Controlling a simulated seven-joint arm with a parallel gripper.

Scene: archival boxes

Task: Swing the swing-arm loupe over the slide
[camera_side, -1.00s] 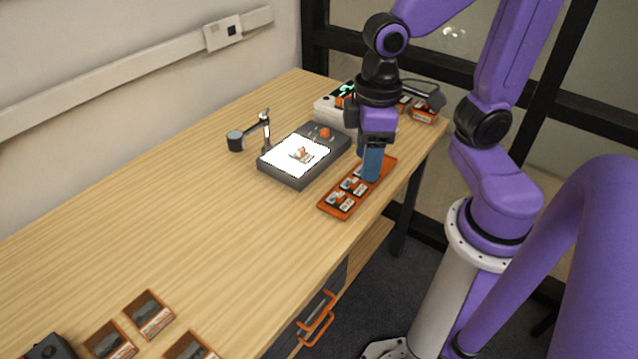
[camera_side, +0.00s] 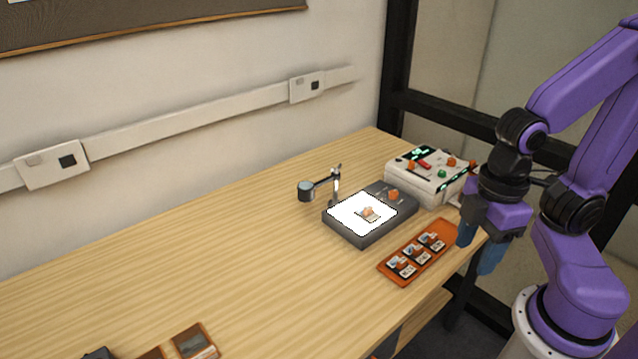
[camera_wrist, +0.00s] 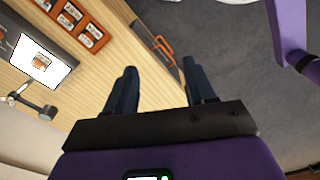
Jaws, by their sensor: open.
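The swing-arm loupe stands at the far left edge of the light box. Its round dark head (camera_side: 306,191) points left, out over the bare table and beside the lit panel. The slide (camera_side: 369,213) lies on the glowing white panel of the light box (camera_side: 371,241); it also shows in the wrist view (camera_wrist: 43,60). The loupe head (camera_wrist: 48,111) shows at the left of the wrist view. My gripper (camera_side: 477,252) is open and empty, fingers down, to the right of the orange tray. In the wrist view my gripper (camera_wrist: 161,85) has nothing between its fingers.
An orange tray (camera_side: 384,270) with several slides lies in front of the light box. A white device with coloured buttons (camera_side: 430,183) stands behind it at right. Brown boxes (camera_side: 195,341) sit at front left. The table's left middle is clear.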

